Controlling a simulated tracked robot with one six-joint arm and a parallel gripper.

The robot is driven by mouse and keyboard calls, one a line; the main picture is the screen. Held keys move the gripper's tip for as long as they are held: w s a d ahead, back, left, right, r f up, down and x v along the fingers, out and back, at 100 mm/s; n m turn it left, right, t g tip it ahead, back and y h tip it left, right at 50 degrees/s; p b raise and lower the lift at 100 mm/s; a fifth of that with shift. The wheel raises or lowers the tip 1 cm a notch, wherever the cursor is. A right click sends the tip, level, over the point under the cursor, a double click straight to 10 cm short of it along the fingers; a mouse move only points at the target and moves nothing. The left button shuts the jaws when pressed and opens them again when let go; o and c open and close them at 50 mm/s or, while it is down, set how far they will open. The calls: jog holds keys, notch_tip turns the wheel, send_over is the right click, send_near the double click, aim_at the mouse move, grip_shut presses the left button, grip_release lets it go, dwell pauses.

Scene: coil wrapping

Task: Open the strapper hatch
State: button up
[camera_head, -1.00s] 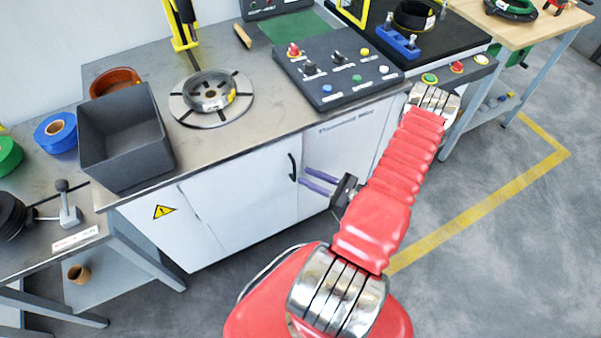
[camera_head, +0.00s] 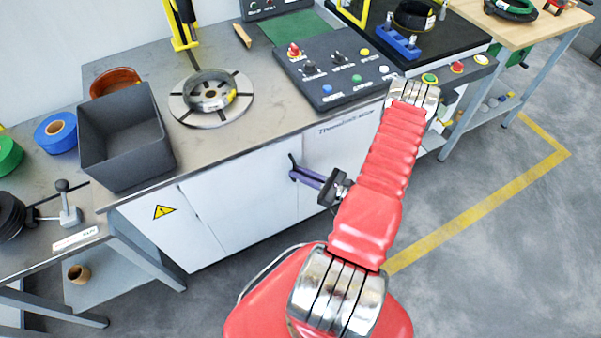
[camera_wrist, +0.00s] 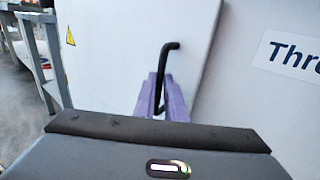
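The strapper hatch (camera_head: 243,190) is a white door in the front of the grey-topped cabinet, and it looks closed. Its black bar handle (camera_head: 291,159) stands upright near the door's right edge. In the wrist view the handle (camera_wrist: 168,60) runs down between my two purple fingers. My gripper (camera_head: 296,175) reaches the handle from the right, with its fingers close together around the bar; it also shows in the wrist view (camera_wrist: 160,82). It looks shut on the handle. The lower part of the handle is partly hidden by the fingers.
Above the hatch, the worktop (camera_head: 255,135) carries a grey bin (camera_head: 125,145), a round turntable with a coil (camera_head: 211,97) and a button panel (camera_head: 337,70). A white panel with lettering (camera_head: 340,150) is right of the hatch. The floor in front is clear.

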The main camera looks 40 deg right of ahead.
grip_shut()
